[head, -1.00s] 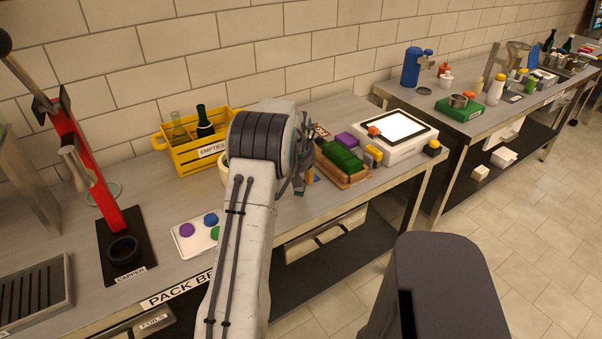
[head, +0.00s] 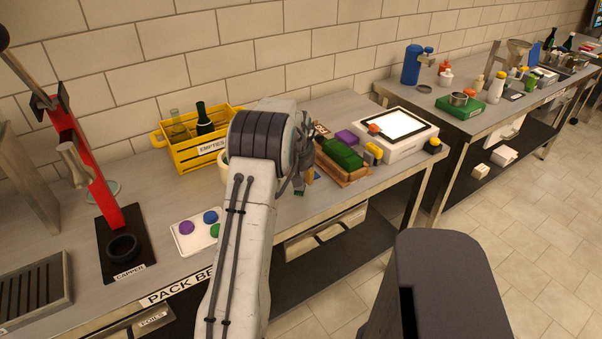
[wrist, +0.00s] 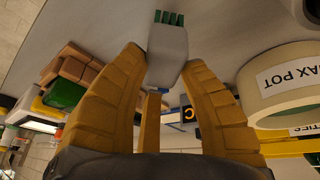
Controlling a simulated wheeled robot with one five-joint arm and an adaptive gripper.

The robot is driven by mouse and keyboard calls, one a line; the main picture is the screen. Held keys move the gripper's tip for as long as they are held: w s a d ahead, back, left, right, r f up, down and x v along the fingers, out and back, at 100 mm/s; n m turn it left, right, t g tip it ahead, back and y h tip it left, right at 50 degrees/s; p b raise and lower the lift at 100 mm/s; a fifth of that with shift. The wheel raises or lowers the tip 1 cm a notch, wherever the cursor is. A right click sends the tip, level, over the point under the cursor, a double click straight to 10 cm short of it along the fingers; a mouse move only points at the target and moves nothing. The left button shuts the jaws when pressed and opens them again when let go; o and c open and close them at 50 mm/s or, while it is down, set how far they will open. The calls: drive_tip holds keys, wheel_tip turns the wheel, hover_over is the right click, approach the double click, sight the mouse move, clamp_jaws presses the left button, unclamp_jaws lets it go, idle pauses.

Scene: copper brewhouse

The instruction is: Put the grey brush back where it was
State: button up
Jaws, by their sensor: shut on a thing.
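My gripper (wrist: 165,72) is shut on the grey brush (wrist: 167,48), with its two yellow fingers on either side of it. The brush's grey head and short green bristles (wrist: 168,18) stick out past the fingertips in the wrist view. In the head view my forearm hides most of the gripper. A small green and grey bit shows below it, over the bench near the wooden tray. I cannot tell from these views whether the bristles touch the bench.
The wax pot (wrist: 285,82) stands close beside my gripper. A card with coloured discs (head: 186,240) and the red capper (head: 90,170) are to the left.

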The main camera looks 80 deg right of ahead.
drive_tip(key=shift+f+b, duration=0.45)
drive_tip(key=shift+f, duration=0.1)
drive_tip(key=o, duration=0.8)
drive_tip(key=shift+o, duration=0.7)
drive_tip(key=o, duration=0.6)
drive_tip(key=shift+c, duration=0.2)
drive_tip(key=shift+p+v, duration=1.3)
drive_tip(key=shift+v, duration=2.7)
